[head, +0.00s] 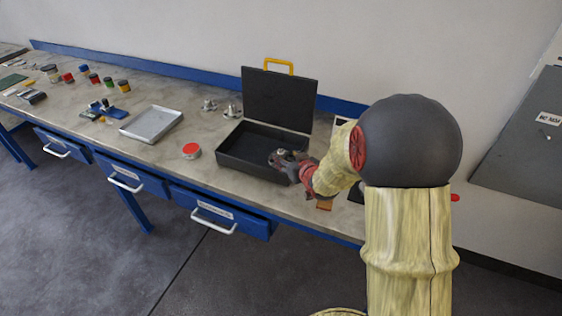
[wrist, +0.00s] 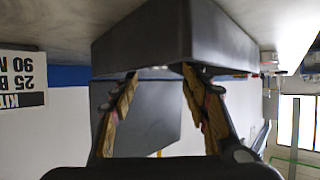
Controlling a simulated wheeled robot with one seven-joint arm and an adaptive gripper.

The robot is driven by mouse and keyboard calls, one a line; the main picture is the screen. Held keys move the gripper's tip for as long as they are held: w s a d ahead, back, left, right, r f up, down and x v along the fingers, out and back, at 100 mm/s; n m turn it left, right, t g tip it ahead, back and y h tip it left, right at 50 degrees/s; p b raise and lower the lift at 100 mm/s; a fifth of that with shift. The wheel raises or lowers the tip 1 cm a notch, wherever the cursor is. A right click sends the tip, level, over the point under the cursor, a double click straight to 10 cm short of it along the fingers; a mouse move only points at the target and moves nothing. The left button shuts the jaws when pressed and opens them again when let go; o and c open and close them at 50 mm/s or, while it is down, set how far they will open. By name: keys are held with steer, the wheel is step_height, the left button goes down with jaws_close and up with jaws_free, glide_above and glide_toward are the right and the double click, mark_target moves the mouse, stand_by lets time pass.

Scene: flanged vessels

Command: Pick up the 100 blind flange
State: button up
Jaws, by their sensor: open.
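My gripper (head: 284,162) is at the front right of the open black case (head: 232,160) in the head view. In the wrist view my gripper (wrist: 161,76) has its two fingers spread apart with nothing seen between them. The wrist picture looks upside down, with the dark case wall (wrist: 190,30) across its top, close to the fingertips. I cannot pick out the 100 blind flange by any marking. Two small metal flanged pieces, one (head: 209,104) and another (head: 231,111), stand on the bench left of the case lid. My gripper hides part of the case inside.
The case lid (head: 278,98) stands up with a yellow handle. A red-topped round tin (head: 191,150) and a grey tray (head: 152,124) lie to the left. Several jars stand farther left. A lettered sign (wrist: 22,80) shows in the wrist view. Bench between tin and tray is clear.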

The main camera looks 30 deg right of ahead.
mark_target(282, 151)
steer(key=shift+b+x, duration=0.3)
steer(key=shift+x, duration=0.85)
steer(key=b+x, duration=0.2)
steer(key=x, duration=0.2)
steer(key=shift+w+d+f, duration=0.1)
steer(key=shift+f, duration=0.1)
steer(key=shift+w+d+f, duration=0.1)
steer(key=shift+w, duration=0.35)
steer(key=c, duration=0.3)
jaws_close()
steer(key=shift+r, duration=0.2)
